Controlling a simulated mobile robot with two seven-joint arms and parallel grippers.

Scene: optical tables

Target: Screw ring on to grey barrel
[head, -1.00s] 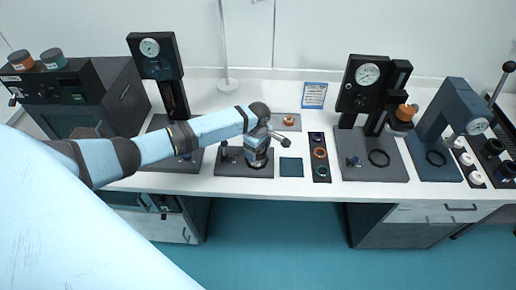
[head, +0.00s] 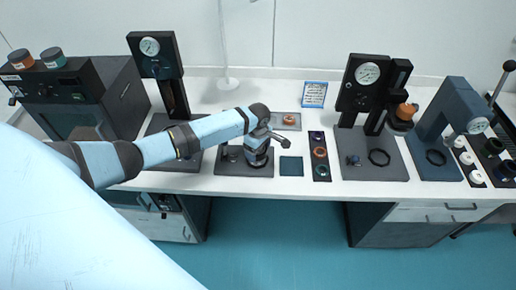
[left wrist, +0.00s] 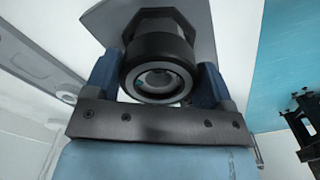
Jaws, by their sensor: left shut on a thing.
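My left gripper (head: 258,163) points down over the dark base plate (head: 228,168) at the middle of the table. In the left wrist view its two blue fingers (left wrist: 157,82) are shut on a black ring (left wrist: 135,72), one on each side. A pale grey round rim and a glassy centre (left wrist: 160,82) show inside the ring; I cannot tell whether this is the grey barrel. A black hexagonal part (left wrist: 155,20) shows behind the ring. How far the ring sits on the barrel is hidden. My right gripper is not in view.
A grey tray with an orange ring (head: 289,120) lies behind. Gauge presses (head: 366,95) stand on both sides. The table's front edge is close.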

